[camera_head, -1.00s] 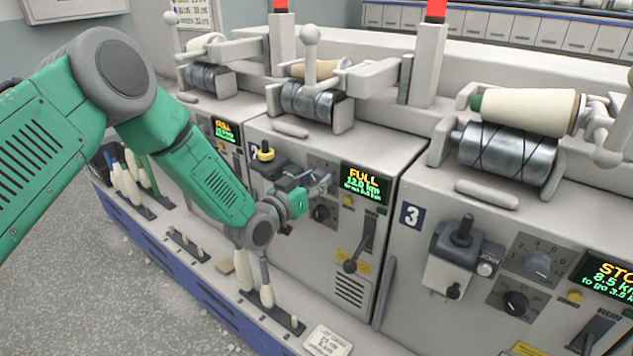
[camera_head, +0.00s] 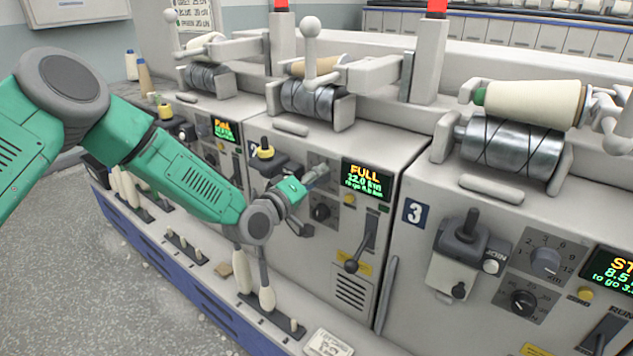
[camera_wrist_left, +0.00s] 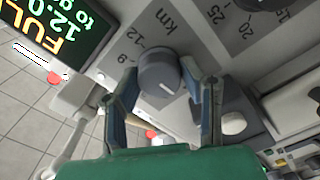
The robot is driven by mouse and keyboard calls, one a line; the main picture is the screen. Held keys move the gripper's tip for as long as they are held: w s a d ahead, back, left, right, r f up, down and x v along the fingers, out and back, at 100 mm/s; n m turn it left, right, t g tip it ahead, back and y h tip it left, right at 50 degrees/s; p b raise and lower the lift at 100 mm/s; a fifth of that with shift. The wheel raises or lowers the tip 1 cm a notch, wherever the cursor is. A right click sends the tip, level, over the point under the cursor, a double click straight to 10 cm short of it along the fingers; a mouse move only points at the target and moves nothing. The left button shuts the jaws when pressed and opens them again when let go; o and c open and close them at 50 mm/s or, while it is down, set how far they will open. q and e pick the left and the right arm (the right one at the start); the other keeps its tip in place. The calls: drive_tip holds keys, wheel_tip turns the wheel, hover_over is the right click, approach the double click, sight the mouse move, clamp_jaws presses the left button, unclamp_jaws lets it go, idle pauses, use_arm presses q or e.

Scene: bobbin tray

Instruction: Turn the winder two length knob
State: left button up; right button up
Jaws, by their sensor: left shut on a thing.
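The length knob of winder two (camera_wrist_left: 160,74) is a round grey dial with a white mark, in the wrist view, on a grey plate labelled km. The figures 9 and 12 show at its left. My left gripper (camera_wrist_left: 168,88) is shut on this knob, one finger on each side of it. In the head view my left gripper (camera_head: 316,174) is at the upper dial of the middle machine and hides the knob there. Winder two's display (camera_head: 367,181) reads FULL and 12.0 km. My right gripper is not in view.
A lower dial (camera_head: 321,211) sits just under the gripper. Winder three (camera_head: 460,200) stands at the right. Bobbins (camera_head: 266,298) stand on the ledge below.

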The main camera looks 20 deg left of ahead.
use_arm(q)
drive_tip(key=shift+s+a+f+n, duration=0.1)
drive_tip(key=shift+f+n, duration=0.25)
drive_tip(key=shift+n, duration=0.35)
drive_tip(key=o, duration=1.1)
drive_tip(key=shift+o, duration=0.2)
drive_tip(key=shift+a+r, duration=0.1)
drive_tip(key=shift+r, duration=0.1)
drive_tip(key=v, duration=1.1)
drive_tip(key=shift+s+a, duration=0.2)
drive_tip(key=shift+s, duration=0.15)
